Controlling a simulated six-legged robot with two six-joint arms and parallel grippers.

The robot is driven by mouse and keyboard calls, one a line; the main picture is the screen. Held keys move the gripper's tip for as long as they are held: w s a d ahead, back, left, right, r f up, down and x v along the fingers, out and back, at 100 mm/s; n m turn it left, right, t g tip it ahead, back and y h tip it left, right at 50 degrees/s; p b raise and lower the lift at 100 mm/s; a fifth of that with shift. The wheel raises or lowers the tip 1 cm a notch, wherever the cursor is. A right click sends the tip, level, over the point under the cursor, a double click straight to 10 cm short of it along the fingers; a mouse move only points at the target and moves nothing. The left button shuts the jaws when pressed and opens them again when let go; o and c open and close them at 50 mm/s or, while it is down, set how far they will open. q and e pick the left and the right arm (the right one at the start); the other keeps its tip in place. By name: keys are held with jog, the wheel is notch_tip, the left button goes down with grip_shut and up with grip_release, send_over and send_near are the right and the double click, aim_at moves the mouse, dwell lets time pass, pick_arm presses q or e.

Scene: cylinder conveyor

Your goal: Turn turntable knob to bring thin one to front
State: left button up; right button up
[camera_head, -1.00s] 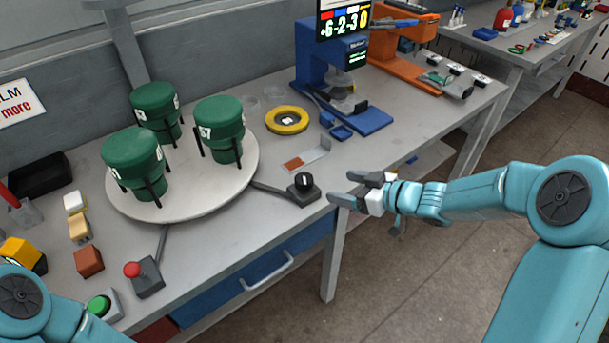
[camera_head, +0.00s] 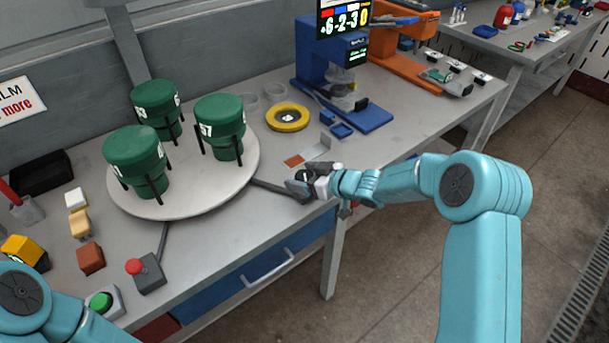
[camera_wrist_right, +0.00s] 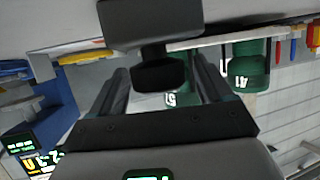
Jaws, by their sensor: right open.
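The round pale turntable (camera_head: 195,207) carries three green cylinders in black stands: front left (camera_head: 136,150), back (camera_head: 155,103) and right (camera_head: 222,117). Their widths look similar here. The turntable knob (camera_head: 302,176) sits on a small dark box at the bench's front edge, joined by a bar to the turntable. My right gripper (camera_head: 303,177) is open, with its fingers around the knob. In the right wrist view the black knob (camera_wrist_right: 160,76) stands between the two open fingers; contact cannot be told. My left gripper is out of view; only its arm shows at lower left.
A yellow ring (camera_head: 287,117) and a blue machine (camera_head: 345,100) stand right of the turntable. A red-topped joystick (camera_head: 146,272) and a green button (camera_head: 102,302) are at the front left. Small blocks (camera_head: 80,225) lie left of the turntable.

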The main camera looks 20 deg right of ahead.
jog(key=c, duration=1)
jog(key=n+g+p, duration=0.1)
jog(key=p, duration=0.2)
jog(key=n+y+p, duration=0.1)
jog(key=p, duration=0.1)
jog(key=shift+r+g+y+p, duration=0.3)
jog(key=shift+r+g+p, duration=0.05)
jog(key=shift+g+p, duration=0.05)
jog(key=shift+d+f+n+g+y+p, duration=0.1)
jog(key=shift+f+n+g+y+p, duration=0.2)
jog(key=shift+n+g+y, duration=0.3)
jog(key=shift+f+n+g+y, duration=0.1)
jog(key=shift+n+g+y, duration=0.2)
jog(key=shift+n+g, duration=0.25)
jog(key=shift+n+y+b, duration=0.3)
jog(key=shift+n+b, duration=0.05)
jog(key=shift+g, duration=0.25)
